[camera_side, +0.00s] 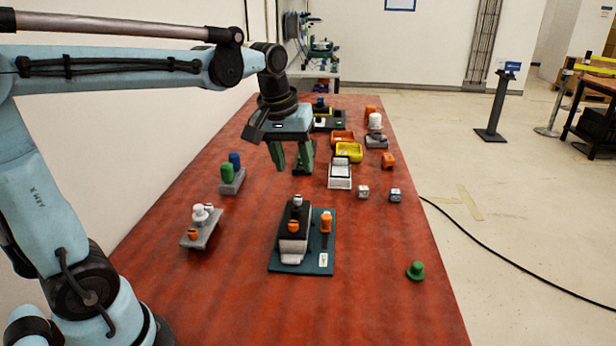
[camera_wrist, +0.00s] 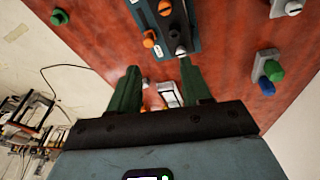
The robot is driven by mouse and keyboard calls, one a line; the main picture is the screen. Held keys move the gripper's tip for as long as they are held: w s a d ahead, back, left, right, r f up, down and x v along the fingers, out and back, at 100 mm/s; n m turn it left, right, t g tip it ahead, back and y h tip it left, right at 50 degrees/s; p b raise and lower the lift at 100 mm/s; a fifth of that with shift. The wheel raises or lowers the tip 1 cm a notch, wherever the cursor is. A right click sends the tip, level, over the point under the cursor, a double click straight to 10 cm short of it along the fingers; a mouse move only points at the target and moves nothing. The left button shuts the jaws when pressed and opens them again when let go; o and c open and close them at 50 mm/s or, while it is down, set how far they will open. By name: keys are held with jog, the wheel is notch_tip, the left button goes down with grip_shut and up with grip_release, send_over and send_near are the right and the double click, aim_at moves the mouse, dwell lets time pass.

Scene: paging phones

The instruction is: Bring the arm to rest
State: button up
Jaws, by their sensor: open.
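My gripper (camera_side: 291,160) hangs above the far half of the red table (camera_side: 225,285), with its two green fingers pointing down. The fingers are spread apart and nothing is between them. The wrist view also shows my gripper (camera_wrist: 159,70) open and empty, with table items visible beyond the fingers. In the side view, the teal base plate (camera_side: 318,265) with a dark and grey block (camera_side: 292,245) and an orange-topped peg (camera_side: 326,222) stands nearer the camera than my gripper. My gripper appears clear of it.
A grey holder with green and blue pegs (camera_side: 232,178) and a grey block with white knobs (camera_side: 201,228) stand left. A yellow bin (camera_side: 349,152), a white-topped box (camera_side: 340,173) and small cubes stand right. A green knob (camera_side: 415,270) lies front right. The front table is mostly bare.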

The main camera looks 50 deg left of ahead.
jog(key=s+d+f+m+t, duration=0.4)
jog(key=s+d+f+m, duration=0.2)
jog(key=s, duration=0.3)
jog(key=shift+m, duration=0.5)
